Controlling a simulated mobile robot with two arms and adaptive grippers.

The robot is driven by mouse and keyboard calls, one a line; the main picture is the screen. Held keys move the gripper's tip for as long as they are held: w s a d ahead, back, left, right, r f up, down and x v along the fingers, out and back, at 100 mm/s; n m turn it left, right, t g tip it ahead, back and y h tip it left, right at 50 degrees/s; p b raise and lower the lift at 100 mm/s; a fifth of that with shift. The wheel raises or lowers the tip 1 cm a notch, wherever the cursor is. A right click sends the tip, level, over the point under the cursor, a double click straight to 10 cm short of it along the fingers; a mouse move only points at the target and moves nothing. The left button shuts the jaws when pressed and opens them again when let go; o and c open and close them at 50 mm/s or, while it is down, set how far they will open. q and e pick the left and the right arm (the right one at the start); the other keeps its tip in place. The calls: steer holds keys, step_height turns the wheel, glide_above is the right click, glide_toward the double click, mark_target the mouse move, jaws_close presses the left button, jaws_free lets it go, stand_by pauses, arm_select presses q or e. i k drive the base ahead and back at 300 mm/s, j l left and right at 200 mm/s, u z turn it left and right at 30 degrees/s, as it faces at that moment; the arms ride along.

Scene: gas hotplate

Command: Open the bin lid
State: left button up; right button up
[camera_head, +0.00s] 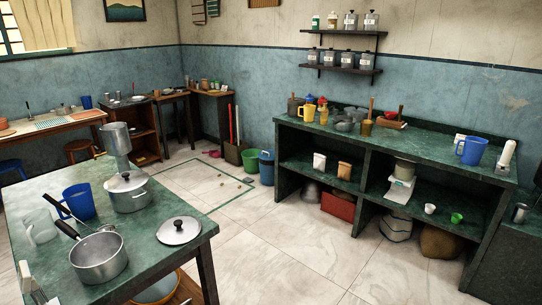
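No bin with a clearly visible lid shows in the head view. A blue bin-like container (267,172) stands on the floor against the far wall, left of the green counter. A green bucket (250,163) stands beside it on the left. Both are small in the picture, and I cannot tell whether either has a lid or which one is the task's bin. Neither of my grippers is in view.
A green-topped table (140,241) with pots, a blue jug (79,201) and a loose pot lid (179,231) fills the near left. A long green counter with shelves (400,147) runs along the right. The tiled floor (285,245) between them is clear.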

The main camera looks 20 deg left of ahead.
mark_target(266, 154)
steer(key=i+j+u, duration=0.1)
steer(key=i, duration=0.3)
steer(key=i+j+u, duration=0.1)
steer(key=i, duration=0.35)
steer(key=i+z, duration=0.2)
steer(key=i, duration=0.5)
steer(key=i+j+z, duration=0.15)
steer(key=i, duration=0.55)
steer(key=i+j+u, duration=0.1)
steer(key=i+u, duration=0.7)
steer(key=i+l+u, duration=0.15)
steer(key=i+u, duration=0.2)
steer(key=i+j+u, duration=0.2)
steer(key=i, duration=0.2)
steer(key=i+u, duration=0.2)
steer(key=i, duration=0.15)
